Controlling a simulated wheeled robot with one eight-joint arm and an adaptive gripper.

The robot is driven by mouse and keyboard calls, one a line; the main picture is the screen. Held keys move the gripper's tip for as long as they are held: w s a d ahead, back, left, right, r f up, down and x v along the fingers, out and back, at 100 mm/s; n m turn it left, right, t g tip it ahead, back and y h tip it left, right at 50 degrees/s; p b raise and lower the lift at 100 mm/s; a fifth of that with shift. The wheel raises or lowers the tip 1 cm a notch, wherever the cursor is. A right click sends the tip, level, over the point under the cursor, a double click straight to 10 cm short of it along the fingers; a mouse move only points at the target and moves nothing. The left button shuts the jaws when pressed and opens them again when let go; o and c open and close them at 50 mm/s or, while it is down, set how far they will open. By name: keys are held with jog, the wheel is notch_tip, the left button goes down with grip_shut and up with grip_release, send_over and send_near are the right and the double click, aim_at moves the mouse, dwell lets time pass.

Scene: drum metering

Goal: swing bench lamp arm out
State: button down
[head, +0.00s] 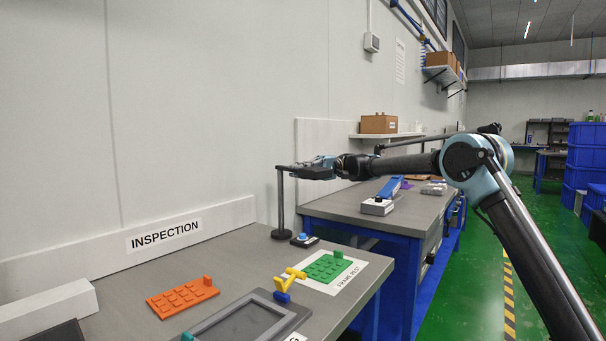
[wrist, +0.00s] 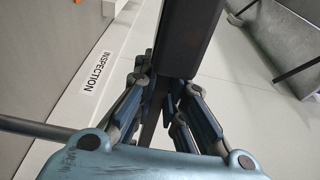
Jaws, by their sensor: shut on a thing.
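The bench lamp's dark post (head: 281,200) stands upright on a round base at the far right corner of the inspection bench (head: 222,256). Its lamp arm (head: 312,173) reaches from the post top toward the right in the head view, ending in a dark, flat head. My gripper (head: 328,163) is at this dark part, above the gap between the benches. In the wrist view the dark lamp part (wrist: 186,38) runs between the fingers of my gripper (wrist: 167,88), which are shut on it. The exact contact is partly hidden by the fingers.
On the bench lie an orange studded plate (head: 182,297), a green studded plate (head: 327,267), a yellow piece (head: 290,279) and a grey tray (head: 210,332). A blue button (head: 304,238) sits beside the lamp base. A second bench (head: 425,204) stands behind.

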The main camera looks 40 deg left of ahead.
jog(key=shift+f, duration=0.2)
jog(key=c, duration=1.8)
grip_release()
jog(key=shift+o, duration=0.8)
jog(key=shift+r, duration=0.1)
jog(key=v, duration=0.7)
jog(key=shift+w, duration=0.25)
jog(key=shift+d, duration=0.1)
